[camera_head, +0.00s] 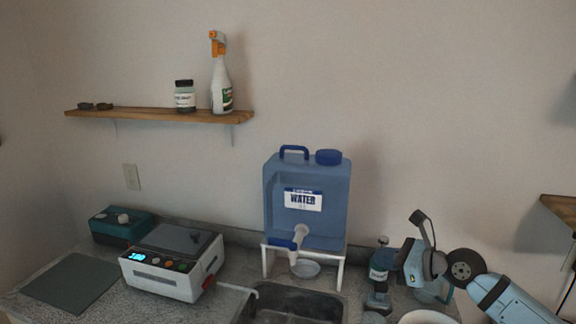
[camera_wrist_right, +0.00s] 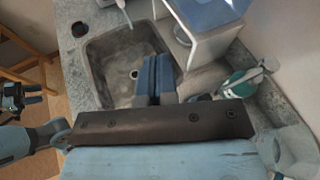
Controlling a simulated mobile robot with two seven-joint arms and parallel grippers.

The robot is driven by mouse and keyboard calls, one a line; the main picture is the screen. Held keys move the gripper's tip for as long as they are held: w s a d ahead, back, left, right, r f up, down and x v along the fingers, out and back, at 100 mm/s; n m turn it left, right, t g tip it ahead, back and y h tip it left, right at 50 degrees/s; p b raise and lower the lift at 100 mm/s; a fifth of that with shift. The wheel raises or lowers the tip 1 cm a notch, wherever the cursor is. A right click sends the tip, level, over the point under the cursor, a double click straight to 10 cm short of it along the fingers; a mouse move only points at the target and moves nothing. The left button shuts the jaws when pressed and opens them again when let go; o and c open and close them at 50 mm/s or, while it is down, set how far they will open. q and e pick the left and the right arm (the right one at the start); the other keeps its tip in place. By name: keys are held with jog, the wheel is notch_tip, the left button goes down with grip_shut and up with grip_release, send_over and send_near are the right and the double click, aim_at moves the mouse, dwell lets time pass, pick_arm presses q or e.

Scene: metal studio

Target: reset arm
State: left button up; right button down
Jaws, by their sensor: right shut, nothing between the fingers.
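A dark gripper that looks like my left one (camera_wrist_right: 34,94) shows small at the left edge of the right wrist view. Its opening is too small to judge. My left arm does not show in the head view.
A blue water container (camera_head: 310,190) stands on a white stand (camera_head: 340,272) behind the sink (camera_head: 295,305). A white device (camera_head: 165,278) and a grey mat (camera_head: 70,282) occupy the left counter. A shelf (camera_head: 160,115) is above.

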jog(key=s+a+r+m+t+y, duration=0.25)
jog(key=s+m+t, duration=0.55)
jog(key=m, duration=0.6)
jog(key=s+d+f+m+g+h, duration=0.1)
jog(key=s+d+f+m+h, duration=0.2)
jog(key=m, duration=0.6)
jog(key=s+d+f+m+g+h, duration=0.1)
jog(key=s+d+f+m+h, duration=0.2)
jog(key=s+f+m+h, duration=0.3)
jog(key=s+d+f+m+g+h, duration=0.2)
jog(key=m+h, duration=0.5)
jog(key=m, duration=0.4)
jog(key=shift+s+d+f+m+h, duration=0.2)
jog(key=shift+s+d+f, duration=0.25)
jog(key=shift+s+f, duration=0.25)
jog(key=shift+s+d+f+m+h, duration=0.15)
jog(key=shift+s+d+f, duration=0.3)
jog(key=shift+f, duration=0.35)
jog(key=s+a+f+m+g+y, duration=0.1)
jog(key=s+f+m+g+y, duration=0.25)
jog(key=s, duration=0.55)
jog(key=s+a+f+m+g+h, duration=0.15)
jog(key=s+f+g, duration=0.35)
jog(key=s, duration=0.5)
jog(key=w+a+f+t+y+p, duration=0.4)
jog(key=w+a+f+t+p, duration=0.2)
jog(key=p, duration=0.1)
jog(key=shift+w+a+n, duration=0.15)
jog(key=shift+w+n, duration=0.05)
jog(key=shift+n, duration=0.25)
